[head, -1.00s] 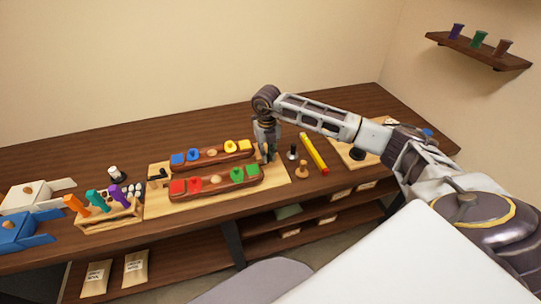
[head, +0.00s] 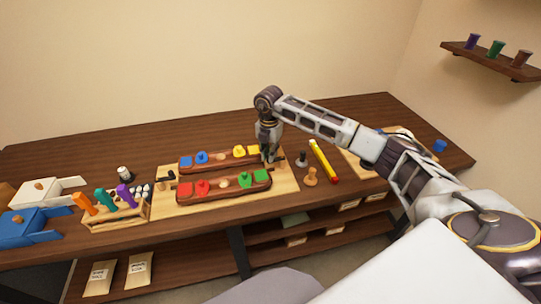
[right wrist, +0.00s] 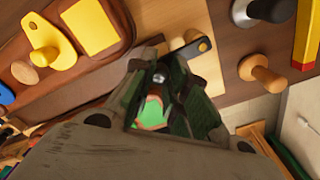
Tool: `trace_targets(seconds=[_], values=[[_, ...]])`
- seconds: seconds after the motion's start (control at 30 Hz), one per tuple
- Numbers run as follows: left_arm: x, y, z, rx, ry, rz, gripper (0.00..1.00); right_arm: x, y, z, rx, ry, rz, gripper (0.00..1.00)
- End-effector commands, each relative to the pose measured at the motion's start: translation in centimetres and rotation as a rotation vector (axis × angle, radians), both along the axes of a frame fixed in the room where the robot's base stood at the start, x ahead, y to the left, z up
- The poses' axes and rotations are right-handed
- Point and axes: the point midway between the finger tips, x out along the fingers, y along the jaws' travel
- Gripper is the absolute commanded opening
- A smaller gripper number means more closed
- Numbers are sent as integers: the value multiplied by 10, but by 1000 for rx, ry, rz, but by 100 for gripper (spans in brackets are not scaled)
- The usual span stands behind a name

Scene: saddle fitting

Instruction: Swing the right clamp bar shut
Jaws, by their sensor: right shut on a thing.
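The right clamp bar (right wrist: 188,50) shows in the right wrist view as a short black bar with a bolt at its end, beside the back wooden saddle. My right gripper (right wrist: 160,82) is shut around a small grey knob there, which I take to be the bar's. In the head view my right gripper (head: 268,156) points down at the right end of the back saddle (head: 222,161) and hides most of the bar. The front saddle (head: 230,184) carries red and green blocks; the back one carries blue and yellow. My left gripper is out of view.
Both saddles lie on a pale board (head: 165,208). A rack of coloured handles (head: 118,214) stands at left. The back of the bench is clear.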

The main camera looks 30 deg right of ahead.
Motion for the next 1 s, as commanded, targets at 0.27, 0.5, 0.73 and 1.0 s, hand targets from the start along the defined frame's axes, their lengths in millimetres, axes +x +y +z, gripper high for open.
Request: trace_targets(seconds=[0.27, 0.5, 0.73, 1.0], values=[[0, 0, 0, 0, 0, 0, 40, 5, -1, 2, 1, -4, -74, 0], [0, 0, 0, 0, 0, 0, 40, 6, -1, 2, 0, -5, -83, 0], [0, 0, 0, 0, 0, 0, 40, 6, -2, 2, 0, -6, -82, 23], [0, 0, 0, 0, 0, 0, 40, 5, -1, 1, 0, -2, -81, 40]])
